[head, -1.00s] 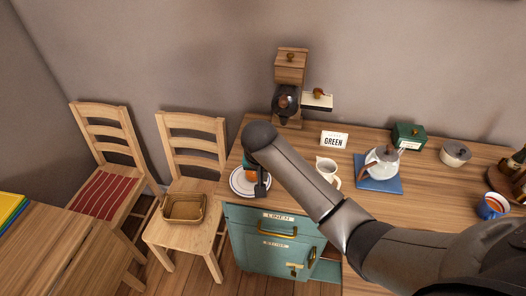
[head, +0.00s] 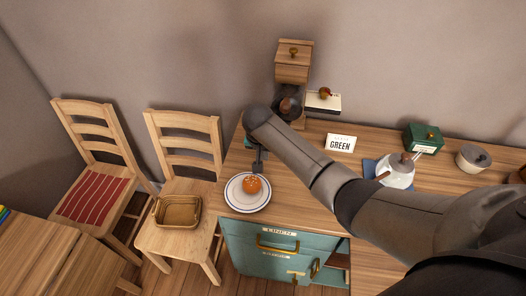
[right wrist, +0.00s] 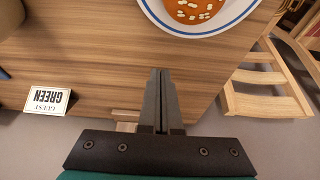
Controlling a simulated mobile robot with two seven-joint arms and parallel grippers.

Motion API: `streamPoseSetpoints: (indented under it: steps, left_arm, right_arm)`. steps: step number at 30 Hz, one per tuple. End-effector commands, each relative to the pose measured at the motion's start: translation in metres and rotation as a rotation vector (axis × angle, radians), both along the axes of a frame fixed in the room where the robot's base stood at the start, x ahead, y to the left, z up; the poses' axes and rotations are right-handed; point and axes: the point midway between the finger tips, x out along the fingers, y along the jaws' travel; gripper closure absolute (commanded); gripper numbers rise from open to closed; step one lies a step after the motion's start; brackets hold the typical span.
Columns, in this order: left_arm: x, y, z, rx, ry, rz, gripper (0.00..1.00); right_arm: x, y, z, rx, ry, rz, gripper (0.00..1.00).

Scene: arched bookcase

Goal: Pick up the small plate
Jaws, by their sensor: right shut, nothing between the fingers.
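The small plate (head: 236,203) is white with a blue rim and lies at the left front corner of the wooden counter. A round orange item with pale bits (head: 251,185) sits on it. My right gripper (head: 257,170) points down at the plate's back edge, fingers shut and empty. My left gripper is not in view.
A wooden grinder (head: 293,65) stands behind my right forearm. A GREEN card (head: 340,143), green box (head: 424,138), white teapot (head: 396,172) and lidded pot (head: 473,158) stand right. A chair with a basket (head: 178,211) stands left. Counter front of the plate's right is clear.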

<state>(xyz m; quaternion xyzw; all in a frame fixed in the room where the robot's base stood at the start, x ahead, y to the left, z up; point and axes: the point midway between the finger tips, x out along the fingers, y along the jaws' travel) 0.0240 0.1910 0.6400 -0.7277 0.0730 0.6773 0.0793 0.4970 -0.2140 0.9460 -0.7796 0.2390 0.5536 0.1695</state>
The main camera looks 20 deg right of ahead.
Motion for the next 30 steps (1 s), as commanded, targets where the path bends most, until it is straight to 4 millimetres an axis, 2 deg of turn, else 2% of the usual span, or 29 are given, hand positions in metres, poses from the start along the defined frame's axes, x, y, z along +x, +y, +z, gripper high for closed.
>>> streamPoseSetpoints:
  steps: [1, 6, 9, 15, 30]
  left_arm:
    - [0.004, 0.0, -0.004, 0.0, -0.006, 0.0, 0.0]
    - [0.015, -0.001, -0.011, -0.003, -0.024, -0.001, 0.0]
    - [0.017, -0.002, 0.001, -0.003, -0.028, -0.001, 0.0]
    - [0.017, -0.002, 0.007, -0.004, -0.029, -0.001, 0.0]
    - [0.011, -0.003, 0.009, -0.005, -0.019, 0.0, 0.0]
  right_arm:
    - [0.002, -0.001, -0.01, -0.001, 0.002, -0.001, 1.0]
    - [0.007, -0.005, -0.031, -0.001, 0.002, 0.0, 1.0]
    - [-0.007, 0.005, -0.025, 0.0, 0.001, 0.005, 1.0]
    - [-0.022, 0.015, -0.026, -0.001, 0.0, 0.002, 1.0]
    - [-0.027, 0.018, -0.026, -0.001, 0.0, 0.002, 1.0]
